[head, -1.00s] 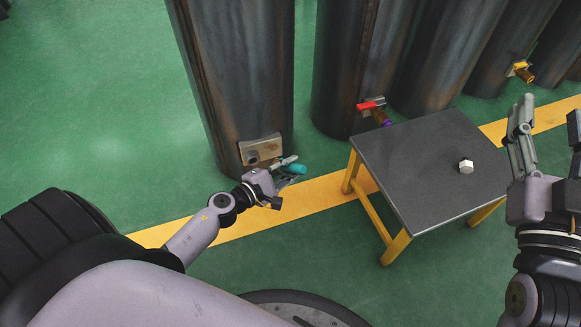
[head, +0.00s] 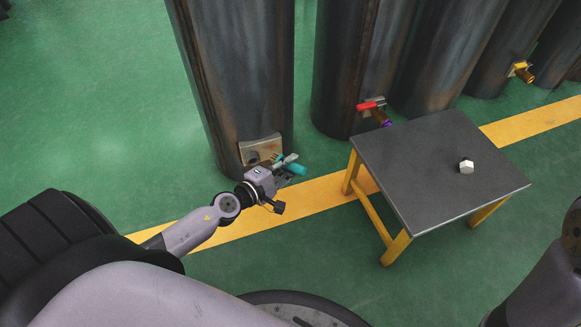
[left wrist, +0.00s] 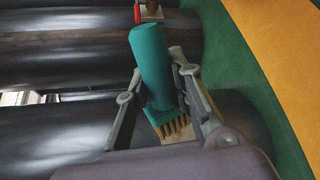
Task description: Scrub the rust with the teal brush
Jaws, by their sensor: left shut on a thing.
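The teal brush (left wrist: 152,62) is held between the fingers of my left gripper (left wrist: 163,100) in the left wrist view. Its tan bristles (left wrist: 173,128) face a pale plate on the dark cylinder. In the head view, my left gripper (head: 285,165) is shut on the brush (head: 294,169), close in front of the flange plate (head: 261,148) low on the nearest cylinder (head: 240,80). The gripper hides part of the plate, and I cannot tell whether the bristles touch it. Rust cannot be made out clearly. My right gripper is out of view; only part of that arm shows at lower right.
A low table (head: 405,150) with a dark top and yellow legs stands to the right, with a silver hex nut (head: 466,166) on it. Other cylinders behind carry a red-handled valve (head: 371,105) and a yellow-handled valve (head: 520,69). Green floor at left is clear.

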